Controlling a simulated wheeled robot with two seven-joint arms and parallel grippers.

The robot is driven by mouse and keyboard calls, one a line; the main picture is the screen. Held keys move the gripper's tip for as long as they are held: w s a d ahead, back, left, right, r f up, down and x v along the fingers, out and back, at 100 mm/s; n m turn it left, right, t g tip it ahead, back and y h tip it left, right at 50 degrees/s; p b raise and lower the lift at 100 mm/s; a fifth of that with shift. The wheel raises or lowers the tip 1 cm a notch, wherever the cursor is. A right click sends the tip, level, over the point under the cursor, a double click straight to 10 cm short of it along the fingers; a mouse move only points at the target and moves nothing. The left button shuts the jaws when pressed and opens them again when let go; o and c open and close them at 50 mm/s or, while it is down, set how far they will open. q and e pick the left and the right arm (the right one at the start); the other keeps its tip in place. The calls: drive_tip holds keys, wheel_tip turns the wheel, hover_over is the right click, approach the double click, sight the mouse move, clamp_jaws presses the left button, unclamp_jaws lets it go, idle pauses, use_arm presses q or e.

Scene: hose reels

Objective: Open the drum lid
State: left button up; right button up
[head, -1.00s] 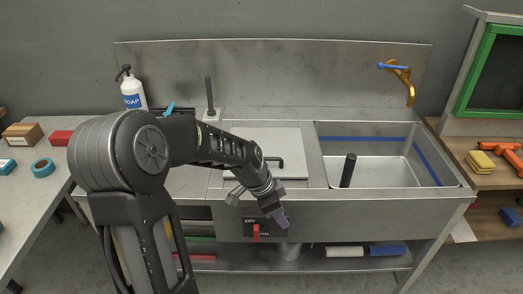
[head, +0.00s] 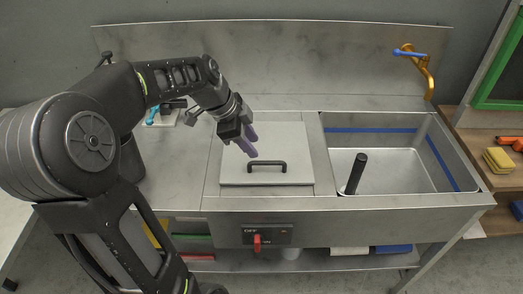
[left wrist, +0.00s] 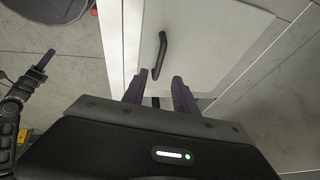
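The drum lid (head: 230,172) is a flat, pale square panel set in the steel counter, left of the basin. It lies closed, with a black bar handle (head: 267,164) near its front edge. My left gripper (head: 252,147) is above the lid, behind and left of the handle. Its two purple fingers are apart and empty. In the left wrist view the handle (left wrist: 160,55) shows just beyond the gap between the fingertips (left wrist: 159,82). My right gripper (left wrist: 42,62) shows at the left edge of the left wrist view, away from the lid; its finger opening is unclear.
A red switch (head: 257,242) on a black OFF panel sits on the counter front. The open basin (head: 400,172) at right holds an upright black post (head: 355,174). A brass tap (head: 423,72) with a blue lever is behind it. Yellow sponges (head: 498,160) lie on the right-hand shelf.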

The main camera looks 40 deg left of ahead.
sight(265, 162)
use_arm(q)
drive_tip(key=shift+p+x, duration=0.6)
drive_tip(key=shift+x, duration=3.3)
clamp_jaws()
